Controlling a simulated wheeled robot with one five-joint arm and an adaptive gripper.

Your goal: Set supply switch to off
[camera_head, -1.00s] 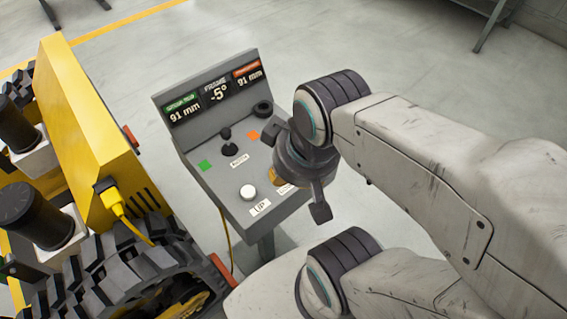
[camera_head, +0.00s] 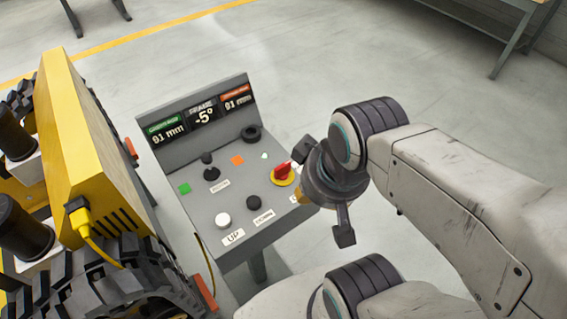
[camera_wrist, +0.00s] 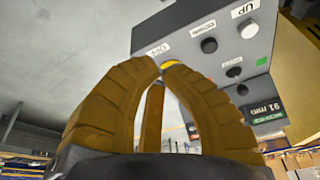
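A red rotary switch (camera_head: 283,173) on a yellow round base sits on the right part of the grey control panel (camera_head: 205,203); I take it for the supply switch. Its handle slants toward the upper right, and I cannot read its setting. My gripper (camera_head: 301,196) is just right of the switch, over the panel's right edge, apparently not holding it. In the wrist view my gripper's yellow fingers (camera_wrist: 160,64) converge with their tips together and nothing visible between them. A label (camera_wrist: 158,50) and part of a yellow surface show just beyond the tips.
The panel also carries a white button (camera_head: 223,220), a black button (camera_head: 254,203), a black joystick (camera_head: 211,173) and a black knob (camera_head: 251,133). Its display (camera_head: 204,114) reads 91 mm, -5° and 91 mm. A yellow tracked carrier (camera_head: 88,150) stands close on the left.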

